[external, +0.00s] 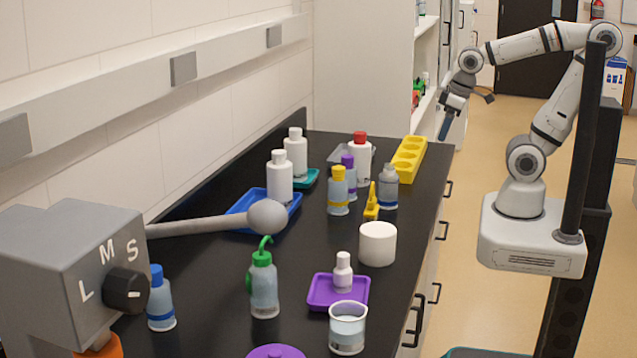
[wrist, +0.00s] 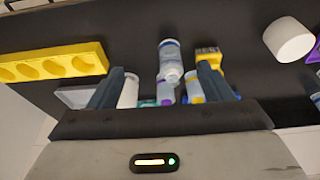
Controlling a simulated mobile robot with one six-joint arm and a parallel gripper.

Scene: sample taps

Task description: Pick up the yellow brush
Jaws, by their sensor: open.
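The yellow brush (external: 371,203) is on the black bench, between the yellow-capped bottle (external: 338,190) and the grey-capped bottle (external: 387,187), behind the white cylinder (external: 377,243). In the wrist view a yellow piece that looks like the brush (wrist: 208,54) shows right of centre, just beyond the tip of the right finger, which hides part of what is behind it. My gripper (external: 466,113) is open and empty, raised in the air to the right of the bench's far end, apart from the brush. Its two fingers also show in the wrist view (wrist: 160,78).
A yellow rack with holes (external: 409,158) lies at the bench's far right edge. Several bottles stand close around the brush, including a red-capped one (external: 359,158). A purple tray (external: 318,292) and beaker (external: 347,328) are nearer.

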